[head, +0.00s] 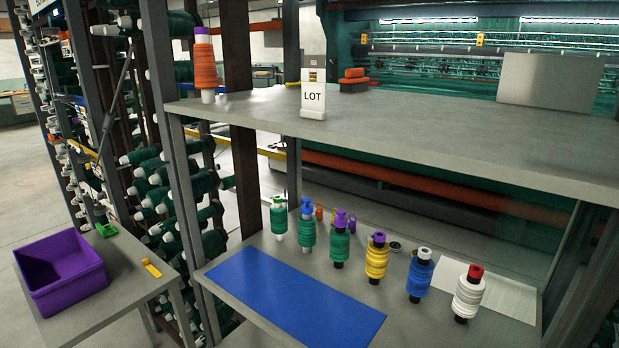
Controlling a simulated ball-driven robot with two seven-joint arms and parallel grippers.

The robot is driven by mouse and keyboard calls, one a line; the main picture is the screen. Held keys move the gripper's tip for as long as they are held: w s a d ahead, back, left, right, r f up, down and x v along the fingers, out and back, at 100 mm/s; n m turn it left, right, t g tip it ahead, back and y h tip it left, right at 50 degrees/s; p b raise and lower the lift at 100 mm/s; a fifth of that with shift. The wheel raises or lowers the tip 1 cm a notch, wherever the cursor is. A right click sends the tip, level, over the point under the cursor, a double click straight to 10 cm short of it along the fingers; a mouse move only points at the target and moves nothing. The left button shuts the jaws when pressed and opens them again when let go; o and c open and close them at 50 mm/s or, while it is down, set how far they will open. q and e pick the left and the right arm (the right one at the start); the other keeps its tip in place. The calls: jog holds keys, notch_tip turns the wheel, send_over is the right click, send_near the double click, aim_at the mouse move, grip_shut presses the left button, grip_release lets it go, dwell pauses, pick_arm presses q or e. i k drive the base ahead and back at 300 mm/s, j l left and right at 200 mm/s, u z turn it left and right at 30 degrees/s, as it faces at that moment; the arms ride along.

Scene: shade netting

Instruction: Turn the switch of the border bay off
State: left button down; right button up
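I cannot make out a switch in the head view, and no bay is clearly readable as the border bay. A tall creel rack (112,120) with several green bobbins on white cores fills the left side. A white sign (42,5) at its top is cut off by the picture edge, and its lettering is not readable. Small white fittings (62,142) line the rack's left side, too small to tell apart. Neither of my grippers shows.
Several spools and a blue mat (292,297) are below. A purple bin (62,272) sits on a side table (122,270). Floor is bare far left.

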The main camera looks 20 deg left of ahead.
aim_at(101, 196)
jog(key=i+j, duration=0.1)
jog(key=j, duration=0.7)
jog(key=i+j, duration=0.1)
jog(key=j, duration=1.45)
jog(key=i+j, duration=0.15)
jog(key=j, duration=0.65)
jog(key=i+j, duration=0.1)
jog(key=j, duration=0.7)
jog(key=i+j, duration=0.1)
jog(key=j, duration=0.7)
jog(key=i+j, duration=0.1)
jog(key=j, duration=0.65)
